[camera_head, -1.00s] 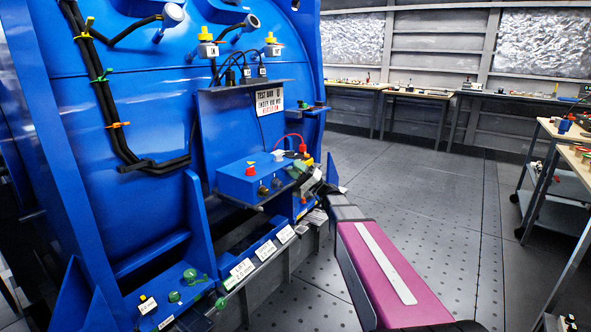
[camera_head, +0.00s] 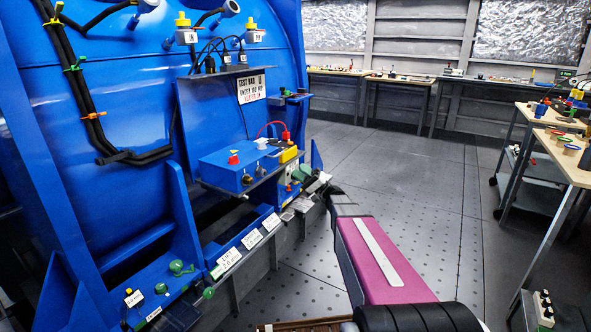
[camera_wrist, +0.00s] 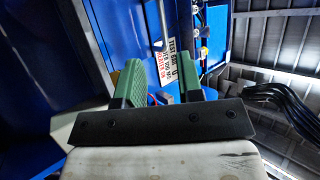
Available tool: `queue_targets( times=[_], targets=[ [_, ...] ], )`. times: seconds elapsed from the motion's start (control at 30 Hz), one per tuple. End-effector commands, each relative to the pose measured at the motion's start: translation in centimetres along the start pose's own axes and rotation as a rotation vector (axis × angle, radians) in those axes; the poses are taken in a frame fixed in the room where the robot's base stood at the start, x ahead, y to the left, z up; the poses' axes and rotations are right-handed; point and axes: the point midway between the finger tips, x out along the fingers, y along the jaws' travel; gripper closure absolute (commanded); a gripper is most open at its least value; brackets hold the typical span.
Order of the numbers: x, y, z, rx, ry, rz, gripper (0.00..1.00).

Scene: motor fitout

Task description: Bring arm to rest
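My arm (camera_head: 385,262), with a magenta link, reaches forward from the bottom of the head view toward the blue machine (camera_head: 130,95). My gripper's two green fingers (camera_wrist: 159,86) stand apart in the wrist view, with a clear gap and nothing seen between them. In the head view the arm's far end is small and partly blurred, close to the right end of the blue control box (camera_head: 228,172). I cannot tell whether it touches anything there.
A sign plate (camera_head: 250,87) stands above the control box. Labelled bins (camera_head: 228,259) line the machine's lower edge. A workbench (camera_head: 562,172) stands at right, and benches (camera_head: 400,78) line the back wall. The perforated floor (camera_head: 440,200) between is clear.

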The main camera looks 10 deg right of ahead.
Motion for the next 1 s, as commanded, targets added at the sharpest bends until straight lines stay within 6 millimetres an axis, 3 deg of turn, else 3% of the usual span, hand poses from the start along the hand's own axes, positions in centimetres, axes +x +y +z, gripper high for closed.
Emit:
queue_targets(
  times=[0.33, 0.47, 0.77, 1.0],
  targets=[
    [0.0, 0.1, 0.2, 0.004, -0.003, 0.007, 0.66],
    [0.2, 1.0, 1.6, 0.035, -0.031, 0.074, 0.66],
    [-0.5, 6.4, 9.1, 0.193, -0.177, 0.493, 0.66],
    [-4.2, 10.1, 16.0, 0.292, -0.294, 0.925, 0.66]
  ],
)
